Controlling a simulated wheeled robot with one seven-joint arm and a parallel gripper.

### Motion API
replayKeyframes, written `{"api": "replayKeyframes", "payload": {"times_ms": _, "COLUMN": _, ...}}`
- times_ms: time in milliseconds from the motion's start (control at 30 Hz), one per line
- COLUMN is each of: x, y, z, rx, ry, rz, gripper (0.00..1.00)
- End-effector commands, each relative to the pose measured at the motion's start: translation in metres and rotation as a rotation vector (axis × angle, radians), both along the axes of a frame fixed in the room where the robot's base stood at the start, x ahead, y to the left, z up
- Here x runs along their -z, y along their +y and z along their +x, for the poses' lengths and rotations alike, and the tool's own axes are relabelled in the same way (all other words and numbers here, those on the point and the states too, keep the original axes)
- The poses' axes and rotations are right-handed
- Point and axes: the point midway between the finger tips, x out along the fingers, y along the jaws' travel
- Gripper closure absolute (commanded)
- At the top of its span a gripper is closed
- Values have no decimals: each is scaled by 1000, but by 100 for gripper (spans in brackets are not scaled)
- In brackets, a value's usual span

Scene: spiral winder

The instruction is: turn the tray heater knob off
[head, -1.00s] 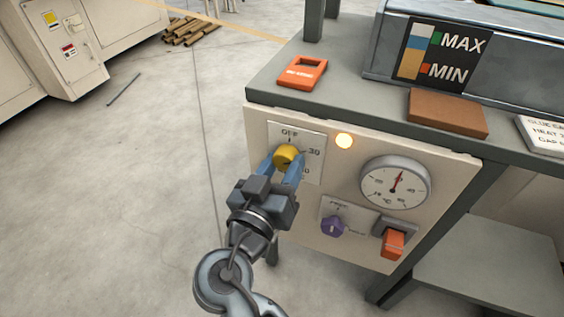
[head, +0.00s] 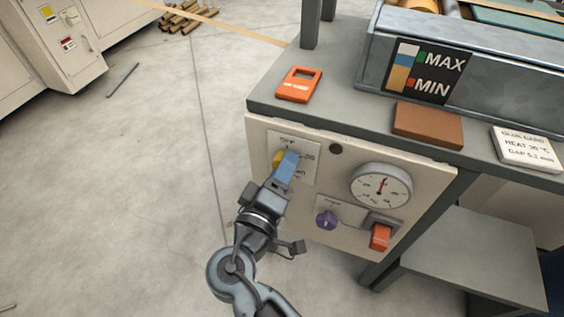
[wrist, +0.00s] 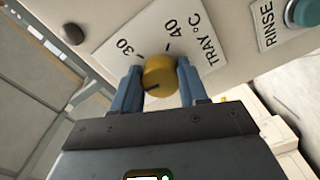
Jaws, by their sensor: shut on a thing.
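The yellow tray heater knob (head: 278,159) sits on a white label plate on the cream panel, mostly covered by my gripper in the head view. In the wrist view the knob (wrist: 160,75) stands between the two blue fingers, and its dark mark points to the lower left, away from the 30 and 40 marks. My gripper (wrist: 158,85) is shut on the knob, and it looks turned on its side in the head view (head: 285,163). The OFF word is partly visible above the knob in the head view. The panel lamp (head: 336,149) is dark.
An orange tag (head: 298,85) and a brown block (head: 428,125) lie on the bench top above. Open floor lies to the left.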

Motion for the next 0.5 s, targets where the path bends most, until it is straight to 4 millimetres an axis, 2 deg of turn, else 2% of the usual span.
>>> {"api": "replayKeyframes", "payload": {"times_ms": 200, "x": -4, "y": -3, "z": 4, "rx": 6, "ry": 35, "rz": -100, "gripper": 87}}
{"api": "replayKeyframes", "payload": {"times_ms": 500, "x": -3, "y": -3, "z": 4, "rx": 6, "ry": 56, "rz": -156, "gripper": 87}}
